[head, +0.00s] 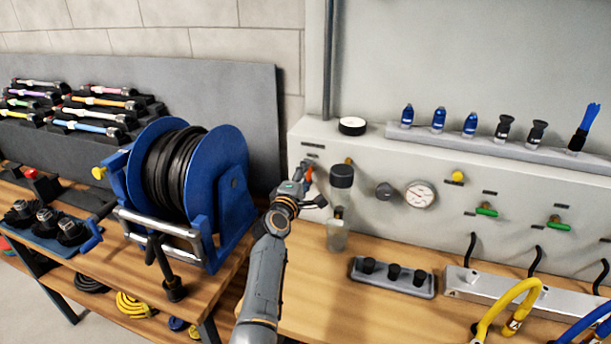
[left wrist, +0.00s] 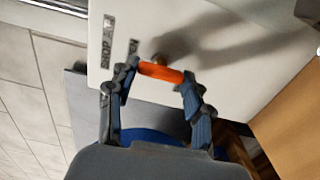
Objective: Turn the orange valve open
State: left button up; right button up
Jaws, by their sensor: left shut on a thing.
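The orange valve (head: 309,173) is a small orange lever on the left end of the pale grey panel. In the left wrist view its orange handle (left wrist: 161,73) spans between my two fingers, with a brass stem behind it. My left gripper (head: 304,180) is at the panel, shut on the handle; in the left wrist view a finger (left wrist: 161,77) touches each end. In the head view the gripper hides part of the valve. My right gripper is not in view.
A blue hose reel (head: 228,160) stands close left of my left arm. A black-topped filter unit (head: 341,177) is just right of the valve. A pressure gauge (head: 420,194) and green-handled valves (head: 486,210) sit farther right. A black-knobbed block (head: 393,278) lies on the wooden bench.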

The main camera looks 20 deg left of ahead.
pick_arm(q)
jog(key=o, duration=1.2)
jog(key=shift+c, duration=0.2)
